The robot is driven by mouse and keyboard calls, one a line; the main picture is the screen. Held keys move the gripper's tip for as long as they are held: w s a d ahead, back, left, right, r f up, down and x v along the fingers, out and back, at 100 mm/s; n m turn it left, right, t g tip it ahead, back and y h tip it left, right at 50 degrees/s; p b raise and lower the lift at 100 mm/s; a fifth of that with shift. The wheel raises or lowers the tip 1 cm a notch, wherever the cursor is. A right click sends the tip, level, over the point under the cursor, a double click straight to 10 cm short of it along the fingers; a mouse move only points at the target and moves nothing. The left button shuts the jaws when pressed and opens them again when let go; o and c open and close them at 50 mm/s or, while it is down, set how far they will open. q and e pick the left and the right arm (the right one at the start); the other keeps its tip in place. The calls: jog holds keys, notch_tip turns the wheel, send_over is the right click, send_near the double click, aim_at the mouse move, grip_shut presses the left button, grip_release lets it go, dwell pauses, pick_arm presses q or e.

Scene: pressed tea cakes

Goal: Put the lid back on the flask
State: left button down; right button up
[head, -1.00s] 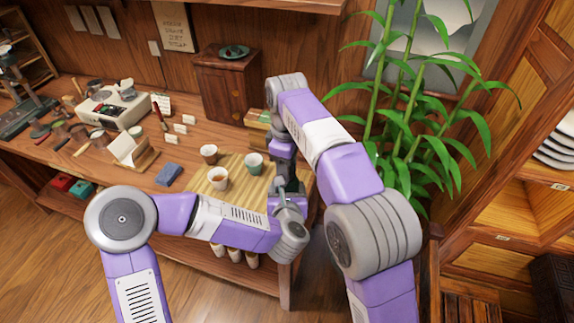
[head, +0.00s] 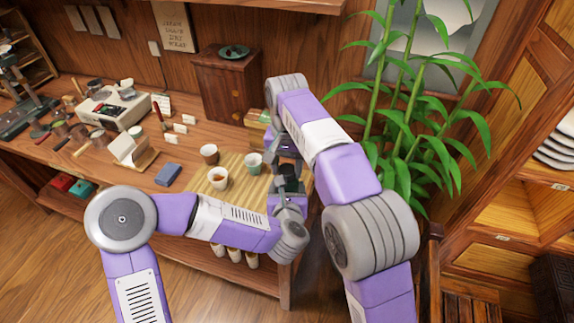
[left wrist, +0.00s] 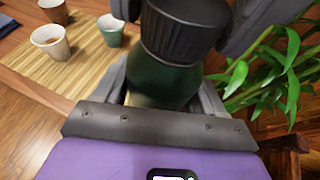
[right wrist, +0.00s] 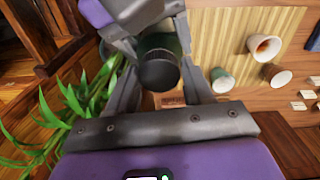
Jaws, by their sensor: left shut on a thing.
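The flask is dark green and stands between my left gripper's fingers (left wrist: 163,88) in the left wrist view. My left gripper is shut on the flask (left wrist: 158,82). The black ribbed lid (left wrist: 185,28) sits on top of the flask; it also shows end-on in the right wrist view (right wrist: 158,72). My right gripper (right wrist: 160,62) is open, its fingers on either side of the lid with a gap showing. In the head view the right gripper (head: 284,147) is just above the left gripper (head: 289,186), and the flask is mostly hidden there.
A bamboo mat (head: 236,168) on the table carries a teal cup (head: 253,162), a brown cup (head: 209,153) and a white cup of tea (head: 217,179). A blue cloth block (head: 168,174) lies to their left. A leafy plant (head: 425,130) stands close on the right.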

jog(key=o, duration=0.4)
jog(key=shift+c, duration=0.2)
jog(key=shift+r, duration=3.8)
